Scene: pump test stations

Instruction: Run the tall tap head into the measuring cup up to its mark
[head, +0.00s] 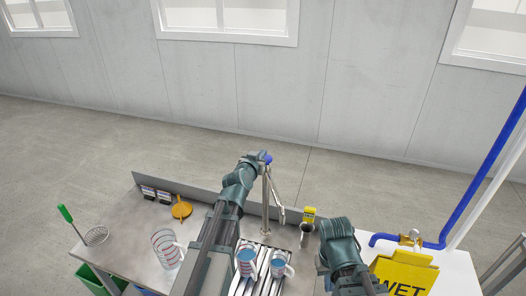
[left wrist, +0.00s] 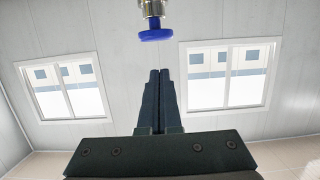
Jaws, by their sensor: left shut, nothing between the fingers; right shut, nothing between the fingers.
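The tall tap (head: 265,205) stands at the back of the bench, with a thin spout arm (head: 281,213) hanging down beside its post. Its blue knob (head: 267,159) is at the top; a blue knob also shows in the left wrist view (left wrist: 156,35). My left gripper (left wrist: 160,72) is shut and empty, its tips pointing at the knob with a visible gap in that view. Two cups with red marks and blue inside, a left cup (head: 246,263) and a right cup (head: 278,265), stand on the slatted grate. My right gripper is not visible, only its arm.
A large clear measuring jug (head: 166,248) with red marks stands on the left of the bench. A yellow wet sign (head: 403,274) and blue pipe (head: 480,185) are at right.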

